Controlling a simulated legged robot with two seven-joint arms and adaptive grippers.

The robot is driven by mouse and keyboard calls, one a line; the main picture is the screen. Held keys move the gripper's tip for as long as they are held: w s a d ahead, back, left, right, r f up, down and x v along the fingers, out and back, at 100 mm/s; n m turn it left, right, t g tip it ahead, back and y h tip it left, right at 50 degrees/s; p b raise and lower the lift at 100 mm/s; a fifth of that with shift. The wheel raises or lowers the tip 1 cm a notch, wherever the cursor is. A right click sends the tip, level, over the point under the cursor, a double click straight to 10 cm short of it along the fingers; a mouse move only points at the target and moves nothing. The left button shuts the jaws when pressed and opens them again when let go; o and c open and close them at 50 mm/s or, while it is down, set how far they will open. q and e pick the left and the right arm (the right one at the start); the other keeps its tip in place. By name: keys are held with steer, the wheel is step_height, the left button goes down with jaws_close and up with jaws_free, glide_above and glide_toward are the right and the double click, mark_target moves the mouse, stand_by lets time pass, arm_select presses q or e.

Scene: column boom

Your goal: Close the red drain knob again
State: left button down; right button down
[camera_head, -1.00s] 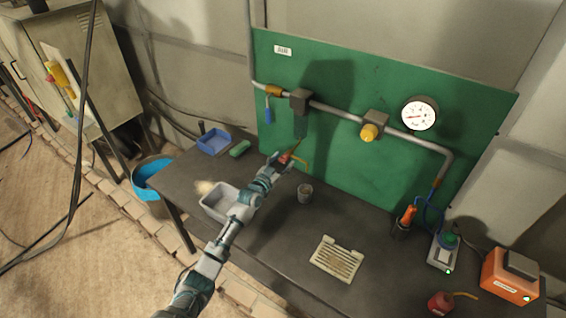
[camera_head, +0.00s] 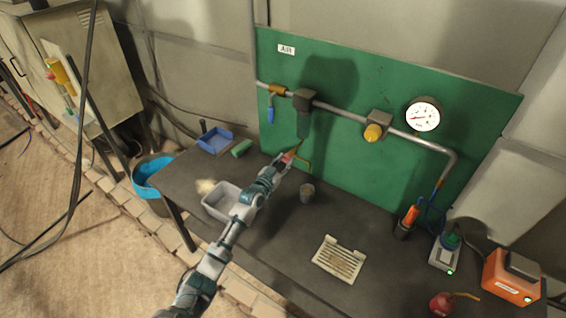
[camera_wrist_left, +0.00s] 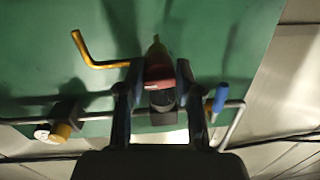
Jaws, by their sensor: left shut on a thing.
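The red drain knob (camera_head: 288,157) is at the bottom of the dark filter unit (camera_head: 303,122) on the green panel. In the left wrist view the red knob (camera_wrist_left: 159,77) sits between the two fingers of my left gripper (camera_wrist_left: 157,92). The head view also shows my left gripper (camera_head: 281,164) at the knob, shut on it. The fingers partly hide the knob, and I cannot tell how far it is turned. A bent yellow tube (camera_wrist_left: 97,64) runs out beside the knob. My right gripper is not in view.
A blue valve handle (camera_head: 270,114), a yellow regulator knob (camera_head: 373,132) and a gauge (camera_head: 423,116) are on the pipe.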

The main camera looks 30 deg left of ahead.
arm_select(q)
steer(key=shift+w+r+n, duration=0.1)
steer(key=shift+r+n, duration=0.3)
steer(key=shift+r, duration=0.2)
steer(key=shift+n, duration=0.7)
steer(key=n+p, duration=0.1)
steer(key=n, duration=0.4)
steer(key=shift+a+r, duration=0.1)
steer(key=shift+a, duration=0.05)
steer(key=n, duration=0.4)
steer(key=shift+p, duration=0.3)
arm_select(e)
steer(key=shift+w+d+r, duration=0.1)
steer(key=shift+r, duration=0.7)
arm_select(q)
steer(key=shift+f, duration=0.25)
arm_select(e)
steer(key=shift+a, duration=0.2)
arm_select(q)
steer(key=c, duration=0.8)
jaws_free()
steer(key=shift+f, duration=0.15)
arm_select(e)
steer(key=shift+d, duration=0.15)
